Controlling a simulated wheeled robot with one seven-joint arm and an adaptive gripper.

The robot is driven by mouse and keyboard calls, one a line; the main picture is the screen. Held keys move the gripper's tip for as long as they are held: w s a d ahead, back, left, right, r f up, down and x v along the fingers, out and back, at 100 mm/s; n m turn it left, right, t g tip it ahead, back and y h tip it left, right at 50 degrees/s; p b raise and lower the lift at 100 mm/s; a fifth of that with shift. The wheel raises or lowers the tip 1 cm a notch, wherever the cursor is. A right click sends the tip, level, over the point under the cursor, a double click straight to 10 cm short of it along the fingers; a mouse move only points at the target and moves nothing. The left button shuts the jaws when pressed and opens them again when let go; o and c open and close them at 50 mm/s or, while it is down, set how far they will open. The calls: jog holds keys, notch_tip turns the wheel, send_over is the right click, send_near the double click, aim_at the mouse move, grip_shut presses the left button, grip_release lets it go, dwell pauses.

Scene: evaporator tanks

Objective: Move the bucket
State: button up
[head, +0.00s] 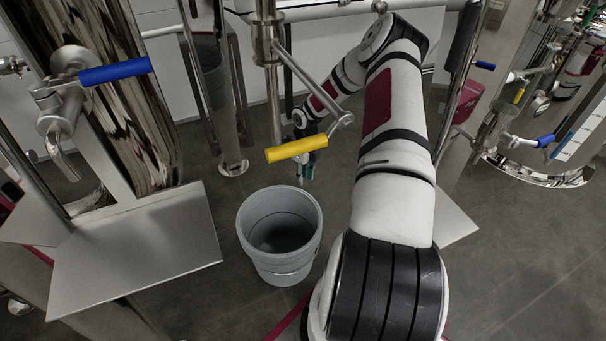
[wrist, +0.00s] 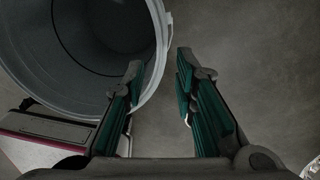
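The grey bucket (head: 280,262) stands upright on the floor in the middle of the head view, its open top facing up and its inside empty as far as I can see. In the wrist view the bucket (wrist: 72,45) fills the upper left, with its rim close to the left finger. My gripper (head: 303,172) is just beyond the bucket's far right rim in the head view, partly hidden by a yellow handle. I cannot tell whether the left finger touches the rim.
A steel plate (head: 130,250) lies left of the bucket. The yellow-handled valve (head: 296,150) on a vertical pipe hangs above and behind it. A blue-handled valve (head: 113,72) sits on the tank at left. A red bucket (head: 468,100) stands at right. Floor at lower right is clear.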

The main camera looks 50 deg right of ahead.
aim_at(303, 203)
jog(key=f+b, duration=0.2)
jog(key=f, duration=0.2)
jog(key=f+b, duration=0.2)
jog(key=f, duration=0.3)
jog(key=f+b, duration=0.2)
jog(key=f, duration=0.2)
jog(key=shift+s+a+f, duration=0.1)
jog(key=shift+a+f, duration=0.3)
jog(key=shift+c, duration=0.3)
grip_shut()
